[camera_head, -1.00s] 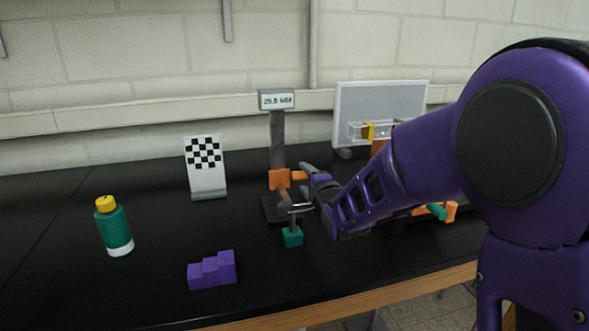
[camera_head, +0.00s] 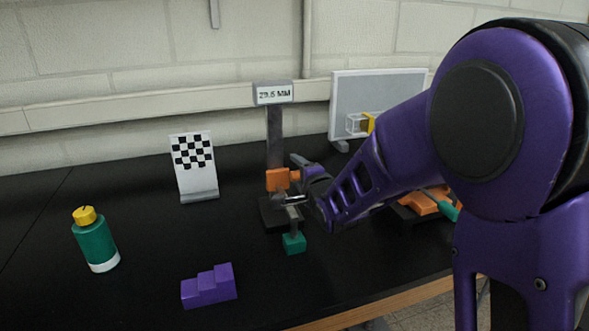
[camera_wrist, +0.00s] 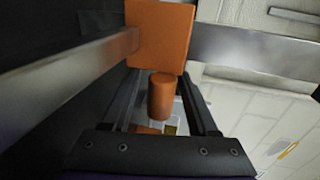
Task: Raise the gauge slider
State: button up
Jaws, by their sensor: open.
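The gauge (camera_head: 274,135) is an upright grey column with a display on top and a dark base on the bench. Its orange slider (camera_head: 277,180) sits low on the column. The slider's block (camera_wrist: 160,35) and its round orange knob (camera_wrist: 161,97) show in the wrist view. My gripper (camera_head: 296,178) reaches in from the right at the slider's height. Its jaws are open, with the knob between the two dark fingers. I cannot tell whether either finger touches it. A teal block (camera_head: 294,244) stands below, in front of the base, under a grey part of the gauge.
A green bottle with yellow cap (camera_head: 96,242), a purple stepped block (camera_head: 209,287) and a checkered board (camera_head: 194,165) stand to the left. A grey panel (camera_head: 378,92) stands behind my arm. Orange parts (camera_head: 422,203) lie right of it. Bench between bottle and gauge is mostly clear.

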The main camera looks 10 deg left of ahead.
grip_shut()
dwell(0.4)
dwell(1.1)
